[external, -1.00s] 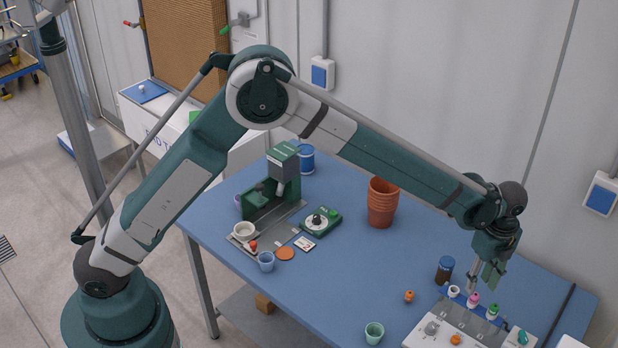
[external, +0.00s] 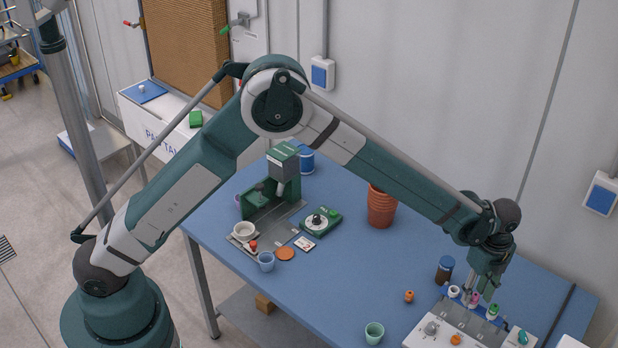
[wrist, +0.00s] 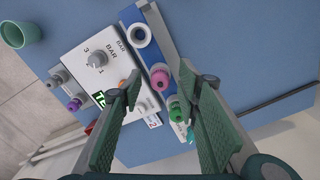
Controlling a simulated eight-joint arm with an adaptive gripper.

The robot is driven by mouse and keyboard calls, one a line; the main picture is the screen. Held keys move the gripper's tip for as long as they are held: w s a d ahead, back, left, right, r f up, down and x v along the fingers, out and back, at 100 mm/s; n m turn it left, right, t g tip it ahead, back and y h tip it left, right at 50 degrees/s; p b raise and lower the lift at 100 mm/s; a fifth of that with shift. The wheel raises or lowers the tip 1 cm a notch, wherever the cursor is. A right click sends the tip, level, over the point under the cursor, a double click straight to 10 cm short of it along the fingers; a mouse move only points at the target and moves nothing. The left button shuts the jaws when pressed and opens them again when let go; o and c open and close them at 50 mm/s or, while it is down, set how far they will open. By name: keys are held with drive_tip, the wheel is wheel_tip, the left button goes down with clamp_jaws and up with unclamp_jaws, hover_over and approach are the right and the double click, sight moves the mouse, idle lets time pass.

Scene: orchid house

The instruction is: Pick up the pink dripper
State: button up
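In the wrist view the pink dripper (wrist: 160,79) shows between my two fingertips, as a round pink top. My gripper (external: 479,288) points down just above the row, with its fingers apart; it also shows open in the wrist view (wrist: 160,73). I cannot tell whether the fingertips are level with the pink dripper. I see no contact with it.
The white panel unit (wrist: 78,58) has a grey knob (wrist: 97,60) beside the row. A brown bottle (external: 445,269) stands close behind the white dripper.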

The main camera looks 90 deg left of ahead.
sight(475, 295)
idle(0.3)
drive_tip(key=c, duration=0.8)
wheel_tip(475, 295, up, 10)
idle(0.5)
drive_tip(key=shift+s+f+b, duration=0.1)
drive_tip(key=shift+b, duration=0.2)
idle(0.3)
